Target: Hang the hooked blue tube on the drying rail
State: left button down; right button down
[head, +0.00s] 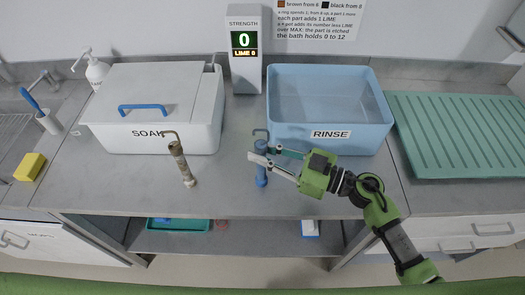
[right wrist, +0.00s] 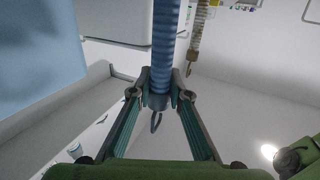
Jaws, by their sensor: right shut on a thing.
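The blue tube (head: 262,173) is upright in front of the rinse basin, with a thin hook at its top. My right gripper (head: 263,156) is shut on its upper part, reaching in from the right. In the right wrist view, the ribbed blue tube (right wrist: 166,45) runs between the fingertips (right wrist: 160,87), and its hook shows close to them. I cannot tell whether its lower end touches the counter. A brown hooked tube (head: 182,164) stands to the left; it also shows in the right wrist view (right wrist: 195,45). I cannot make out a drying rail. My left gripper is not in view.
The blue rinse basin (head: 330,145) is just behind the held tube. The white soak box (head: 200,140) with a blue-handled lid is at left. A strength display (head: 244,78) reads 0. A green ridged mat (head: 455,172) lies at right. The counter's front middle is clear.

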jog(key=c, duration=1.9)
grip_release()
jog(key=shift+f, duration=0.1)
